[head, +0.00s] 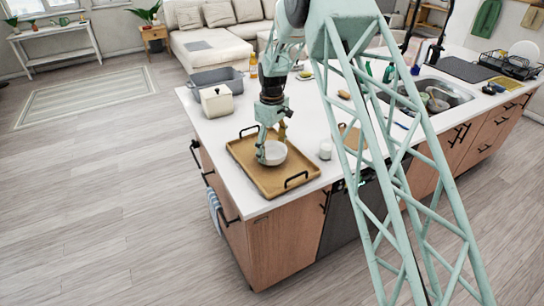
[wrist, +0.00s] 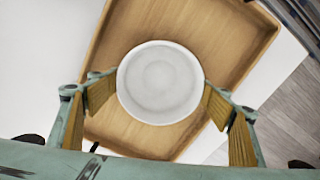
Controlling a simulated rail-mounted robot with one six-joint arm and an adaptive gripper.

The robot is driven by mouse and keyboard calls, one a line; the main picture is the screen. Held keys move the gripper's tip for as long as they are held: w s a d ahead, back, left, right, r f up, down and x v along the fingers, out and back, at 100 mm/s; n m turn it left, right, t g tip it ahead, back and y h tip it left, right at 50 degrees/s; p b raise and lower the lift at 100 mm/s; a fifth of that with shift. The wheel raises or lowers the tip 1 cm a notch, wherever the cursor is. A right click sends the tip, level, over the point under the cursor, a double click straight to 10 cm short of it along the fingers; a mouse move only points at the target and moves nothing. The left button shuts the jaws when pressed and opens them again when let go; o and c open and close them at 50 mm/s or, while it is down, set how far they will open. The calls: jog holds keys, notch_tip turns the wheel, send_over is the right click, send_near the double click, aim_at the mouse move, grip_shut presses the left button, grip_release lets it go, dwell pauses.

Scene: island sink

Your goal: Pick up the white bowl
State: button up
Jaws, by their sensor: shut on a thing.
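The white bowl (head: 272,153) is at the wooden tray (head: 247,168) on the near corner of the island counter. In the wrist view the bowl (wrist: 160,82) is seen from above, upright and empty, with the tray (wrist: 215,25) below it. My gripper (head: 270,150) points down at the bowl. In the wrist view my gripper (wrist: 160,97) has one yellow-padded finger on each side of the bowl and is shut on it. I cannot tell whether the bowl touches the tray or hangs just above it.
The tray has black handles. A small white cup (head: 325,150) stands to its right. The sink (head: 432,95) holds several dishes. The counter's left edge is close to the tray.

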jog(key=shift+r, duration=0.15)
jog(key=shift+r, duration=1.6)
jog(key=s+a, duration=0.1)
jog(key=s, duration=0.7)
jog(key=s+a+r+b, duration=0.1)
jog(key=s, duration=0.6)
jog(key=shift+s+a+r, duration=0.25)
jog(key=shift+s, duration=0.15)
